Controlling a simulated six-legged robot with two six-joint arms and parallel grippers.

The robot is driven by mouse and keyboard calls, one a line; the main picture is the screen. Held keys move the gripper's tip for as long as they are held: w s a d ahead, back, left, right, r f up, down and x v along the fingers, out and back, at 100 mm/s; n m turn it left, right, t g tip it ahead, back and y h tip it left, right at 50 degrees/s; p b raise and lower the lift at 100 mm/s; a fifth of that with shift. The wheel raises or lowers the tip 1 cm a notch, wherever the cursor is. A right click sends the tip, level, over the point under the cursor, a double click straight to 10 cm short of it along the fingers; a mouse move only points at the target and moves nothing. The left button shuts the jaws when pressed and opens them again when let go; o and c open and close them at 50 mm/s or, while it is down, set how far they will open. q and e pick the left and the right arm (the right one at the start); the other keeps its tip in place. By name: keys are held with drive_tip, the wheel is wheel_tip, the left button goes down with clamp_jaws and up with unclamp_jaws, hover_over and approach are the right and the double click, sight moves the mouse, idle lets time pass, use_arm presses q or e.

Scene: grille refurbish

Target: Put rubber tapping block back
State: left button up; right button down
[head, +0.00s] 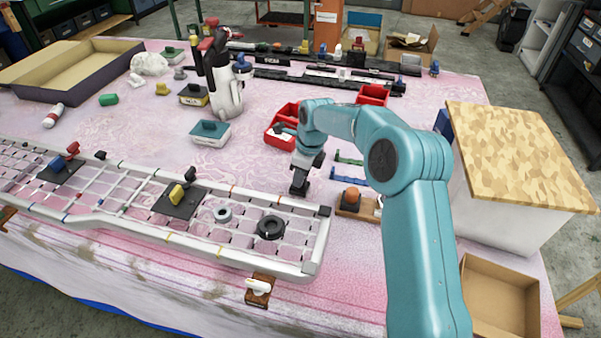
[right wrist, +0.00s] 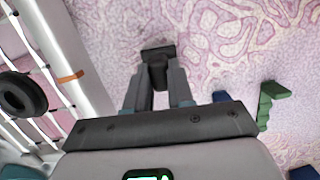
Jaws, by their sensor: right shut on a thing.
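The dark rubber tapping block (head: 299,187) is held in my right gripper (head: 302,172), just above or at the table to the right of the grille (head: 310,245); I cannot tell whether it touches the cloth. In the right wrist view, the black block (right wrist: 157,54) shows between the two grey fingertips of my right gripper (right wrist: 158,78), over the pink patterned cloth. The grille's end rail (right wrist: 75,60) lies to the left there. My left gripper is not in view.
A small wooden holder (head: 347,210) with an orange-topped piece stands right of the gripper. Green and blue brackets (head: 345,173) lie nearby. A red bin (head: 282,125) is behind. A black ring (head: 271,227) rests on the grille. A wood-topped box (head: 515,150) stands at right.

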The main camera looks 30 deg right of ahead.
drive_tip(key=shift+f, duration=0.25)
idle(0.7)
drive_tip(key=c, duration=0.9)
unclamp_jaws()
wheel_tip(320, 180, up, 16)
drive_tip(key=s+d, duration=0.2)
drive_tip(key=shift+s+p, duration=0.25)
drive_tip(key=shift+p, duration=0.2)
drive_tip(key=shift+s+a, duration=0.1)
drive_tip(key=shift+a, duration=0.05)
